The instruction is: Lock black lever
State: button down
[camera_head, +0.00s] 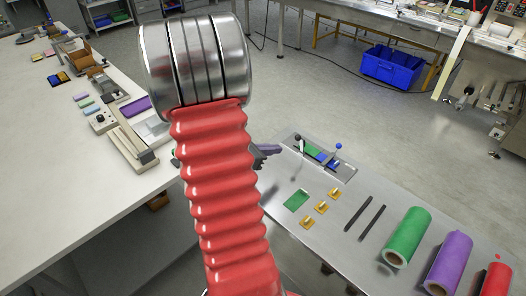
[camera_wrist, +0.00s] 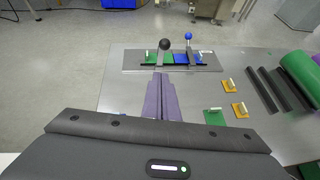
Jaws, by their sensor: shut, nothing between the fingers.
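The black lever (camera_wrist: 164,45) has a round black knob and stands up from a grey plate (camera_wrist: 133,61) on the metal table. It also shows in the head view (camera_head: 299,138), near the plate's left end. A lever with a blue knob (camera_wrist: 188,36) stands to its right. A green block and a blue block (camera_wrist: 181,58) lie on the plate beside the levers. My gripper (camera_wrist: 160,76) has purple fingers, shut and empty, pointing at the foot of the black lever. In the head view my gripper (camera_head: 277,149) shows left of the plate; contact cannot be told.
A green sheet (camera_head: 297,200), several orange pieces with pale handles (camera_head: 321,207), two black bars (camera_head: 366,218), and green (camera_head: 408,236) and purple (camera_head: 449,262) rolls lie on the table. A white table (camera_head: 70,190) stands left. A blue crate (camera_head: 391,67) sits on the floor.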

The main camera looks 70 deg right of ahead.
jog(key=shift+s+d+r, duration=0.1)
jog(key=shift+s+d, duration=0.4)
jog(key=shift+d, duration=0.3)
jog(key=shift+s+d+f, duration=0.1)
jog(key=shift+s+d, duration=0.4)
jog(key=shift+d, duration=0.3)
jog(key=shift+s+d+r, duration=0.1)
jog(key=shift+s+d, duration=0.4)
jog(key=shift+d, duration=0.3)
jog(key=shift+d+r, duration=0.2)
